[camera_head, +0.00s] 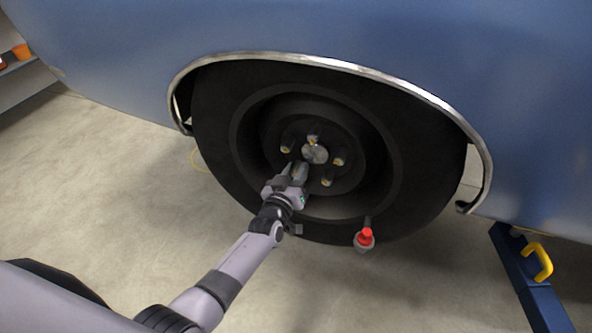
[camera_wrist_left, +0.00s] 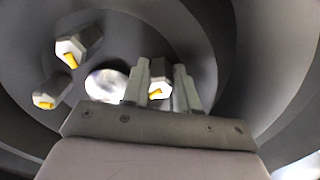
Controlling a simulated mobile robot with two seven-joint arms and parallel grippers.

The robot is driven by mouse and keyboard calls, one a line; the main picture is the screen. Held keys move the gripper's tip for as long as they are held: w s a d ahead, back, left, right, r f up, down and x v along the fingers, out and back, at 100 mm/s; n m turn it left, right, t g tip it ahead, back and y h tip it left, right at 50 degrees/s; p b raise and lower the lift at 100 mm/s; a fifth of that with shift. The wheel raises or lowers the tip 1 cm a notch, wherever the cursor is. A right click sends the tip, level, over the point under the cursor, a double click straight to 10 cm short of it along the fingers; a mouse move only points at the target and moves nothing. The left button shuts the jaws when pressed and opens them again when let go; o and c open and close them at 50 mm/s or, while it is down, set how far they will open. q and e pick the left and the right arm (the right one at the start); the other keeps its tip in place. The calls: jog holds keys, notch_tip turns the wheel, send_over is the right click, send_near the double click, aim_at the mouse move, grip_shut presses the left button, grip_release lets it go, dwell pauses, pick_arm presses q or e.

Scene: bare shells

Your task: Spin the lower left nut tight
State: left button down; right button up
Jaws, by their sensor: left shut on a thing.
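The lower left nut (camera_wrist_left: 159,91) sits on its stud in the wheel, with a pale hexagonal face and a yellow tip. My left gripper (camera_head: 298,168) reaches up into the wheel from below and is shut on this nut. In the left wrist view the two fingers (camera_wrist_left: 162,86) stand on either side of it. In the head view the gripper largely hides the nut. The dark wheel (camera_head: 235,150) has a round silver hub (camera_head: 315,153) at its middle. My right gripper is not in view.
Other nuts ring the hub: left (camera_head: 287,149), top (camera_head: 312,139), right (camera_head: 338,161) and lower right (camera_head: 327,182). A red-topped grey piece (camera_head: 365,238) is at the tyre's lower edge. A blue stand with a yellow handle (camera_head: 541,262) is at right. The blue car body (camera_head: 400,45) surrounds the wheel arch.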

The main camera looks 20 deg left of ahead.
pick_arm(q)
jog(key=shift+f+m, duration=0.1)
jog(key=shift+m, duration=0.6)
jog(key=c, duration=0.9)
grip_release()
jog(key=shift+o, duration=0.2)
jog(key=shift+s, duration=0.1)
